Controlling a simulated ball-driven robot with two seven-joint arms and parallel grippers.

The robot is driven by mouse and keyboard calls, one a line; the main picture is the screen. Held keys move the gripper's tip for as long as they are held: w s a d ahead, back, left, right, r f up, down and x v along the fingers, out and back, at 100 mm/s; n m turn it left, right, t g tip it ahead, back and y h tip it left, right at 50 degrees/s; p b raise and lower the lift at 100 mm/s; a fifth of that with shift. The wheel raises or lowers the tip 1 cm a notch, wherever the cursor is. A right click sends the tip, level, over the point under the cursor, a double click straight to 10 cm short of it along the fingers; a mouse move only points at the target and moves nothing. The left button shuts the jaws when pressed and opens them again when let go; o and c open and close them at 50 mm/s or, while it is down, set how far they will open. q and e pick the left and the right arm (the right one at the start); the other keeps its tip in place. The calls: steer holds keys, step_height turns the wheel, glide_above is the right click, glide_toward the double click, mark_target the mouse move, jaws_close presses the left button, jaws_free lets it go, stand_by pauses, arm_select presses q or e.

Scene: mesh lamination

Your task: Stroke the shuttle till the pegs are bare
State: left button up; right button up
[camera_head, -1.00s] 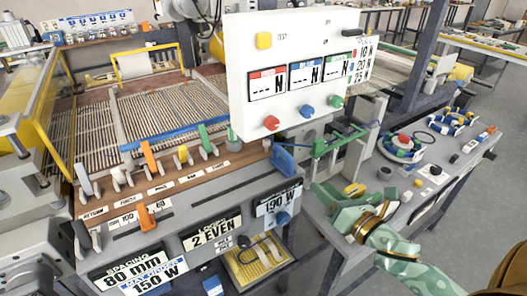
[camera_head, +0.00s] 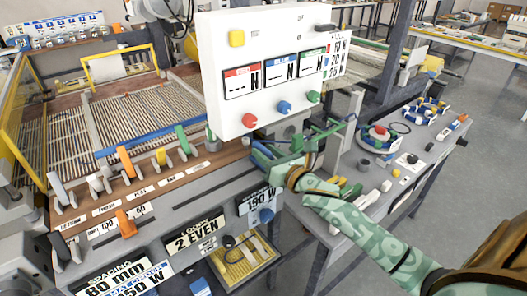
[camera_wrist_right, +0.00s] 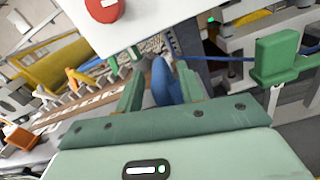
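A blue upright handle (camera_wrist_right: 163,82) stands at the right end of the long labelled console (camera_head: 190,192). In the head view it is mostly covered by my right gripper (camera_head: 268,158). In the right wrist view my right gripper's two green fingers (camera_wrist_right: 160,92) stand on either side of the handle, with a gap on the left. I cannot tell which part is the shuttle, and I cannot make out the pegs. My left gripper is not in view.
A white panel (camera_head: 210,75) with red, blue and green knobs stands just above my right gripper. A green bracket (camera_wrist_right: 278,55) with a blue cord is beside it. Orange (camera_head: 127,160), yellow and green levers line the console. A grey side bench (camera_head: 375,205) holds loose parts.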

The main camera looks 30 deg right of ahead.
steer(key=shift+w+a, duration=0.1)
steer(key=shift+w, duration=0.75)
jaws_close()
steer(key=shift+a, duration=0.1)
